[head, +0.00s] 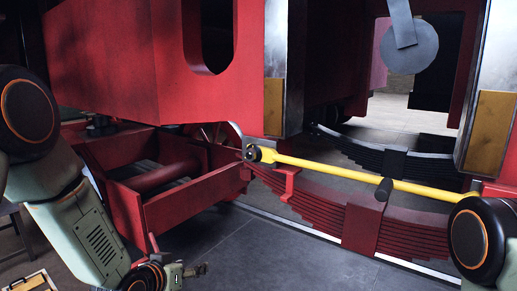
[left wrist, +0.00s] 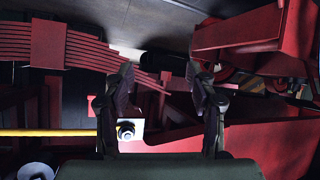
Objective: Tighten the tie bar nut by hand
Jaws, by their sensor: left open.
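The yellow tie bar (head: 330,168) runs across the red frame in the head view, sloping down to the right. A dark round nut or bar end (head: 250,153) sits at its left end. In the left wrist view the yellow bar (left wrist: 45,132) comes in from the left, and a round nut (left wrist: 125,130) shows before a pale plate, partly beside a finger. My left gripper (head: 198,270) is low and left of the bar's left end, apart from it. Its fingers (left wrist: 160,78) are spread with nothing between them. My right gripper is not in view.
Red leaf springs (head: 325,205) lie below the bar. A red box-like frame (head: 190,200) stands left of the bar's end, above my left gripper. The grey floor (head: 270,255) in front is clear.

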